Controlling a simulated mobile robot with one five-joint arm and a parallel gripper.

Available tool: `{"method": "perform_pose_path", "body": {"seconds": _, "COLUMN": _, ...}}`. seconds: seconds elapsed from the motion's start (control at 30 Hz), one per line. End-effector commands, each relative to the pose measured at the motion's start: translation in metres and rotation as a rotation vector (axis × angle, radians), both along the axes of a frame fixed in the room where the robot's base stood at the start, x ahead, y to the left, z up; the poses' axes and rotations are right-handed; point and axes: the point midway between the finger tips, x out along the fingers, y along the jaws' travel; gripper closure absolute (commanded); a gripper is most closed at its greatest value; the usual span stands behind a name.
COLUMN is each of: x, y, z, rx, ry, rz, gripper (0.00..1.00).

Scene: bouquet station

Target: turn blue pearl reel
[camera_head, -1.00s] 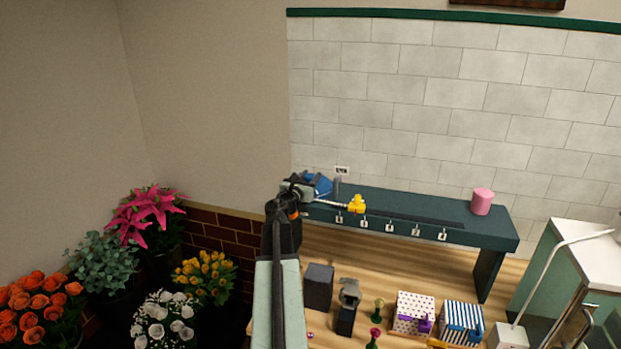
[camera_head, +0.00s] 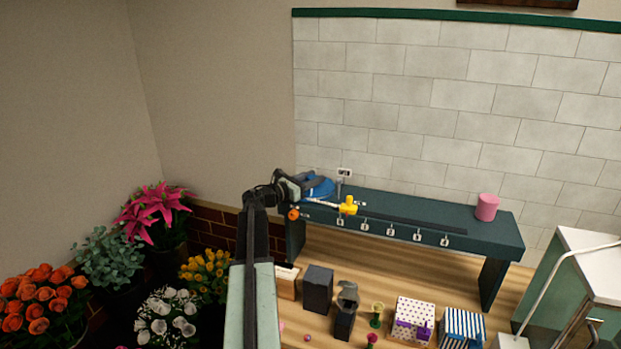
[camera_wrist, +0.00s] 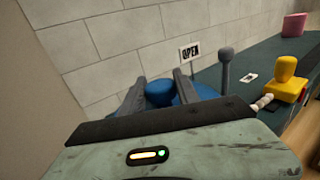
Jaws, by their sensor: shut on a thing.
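The blue pearl reel (camera_head: 322,190) sits at the left end of the dark green shelf (camera_head: 470,228). In the wrist view its blue disc (camera_wrist: 205,92) and round blue knob (camera_wrist: 160,96) show. My gripper (camera_wrist: 160,90) has one grey finger on each side of the knob and is shut on it. In the head view my gripper (camera_head: 312,182) is over the reel and hides part of it. A pale strand (camera_head: 322,204) runs from near the reel to a yellow piece (camera_head: 349,205) on the shelf's front edge.
A pink cylinder (camera_head: 487,207) stands at the shelf's right. Numbered tags line its front. Below are dark boxes (camera_head: 318,288) and gift boxes (camera_head: 413,318). Flowers fill the lower left.

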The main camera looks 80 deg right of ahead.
Motion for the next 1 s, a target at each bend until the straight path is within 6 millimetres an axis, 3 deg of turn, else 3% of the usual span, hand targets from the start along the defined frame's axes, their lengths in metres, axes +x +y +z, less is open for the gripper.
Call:
{"method": "perform_pose_path", "body": {"seconds": 0.07, "x": 0.001, "y": 0.001, "z": -0.002, "rx": 0.003, "ry": -0.008, "rz": 0.000, "gripper": 1.00}}
{"method": "perform_pose_path", "body": {"seconds": 0.1, "x": 0.000, "y": 0.001, "z": -0.003, "rx": 0.002, "ry": -0.008, "rz": -0.001, "gripper": 0.60}}
{"method": "perform_pose_path", "body": {"seconds": 0.17, "x": -0.002, "y": 0.000, "z": -0.003, "rx": 0.002, "ry": -0.008, "rz": -0.003, "gripper": 0.43}}
{"method": "perform_pose_path", "body": {"seconds": 0.2, "x": -0.003, "y": 0.000, "z": -0.003, "rx": 0.003, "ry": -0.008, "rz": -0.004, "gripper": 0.41}}
{"method": "perform_pose_path", "body": {"seconds": 0.57, "x": -0.004, "y": 0.002, "z": -0.002, "rx": 0.001, "ry": -0.006, "rz": -0.007, "gripper": 0.41}}
{"method": "perform_pose_path", "body": {"seconds": 1.0, "x": 0.039, "y": 0.057, "z": -0.003, "rx": 0.003, "ry": -0.008, "rz": -0.007, "gripper": 0.41}}
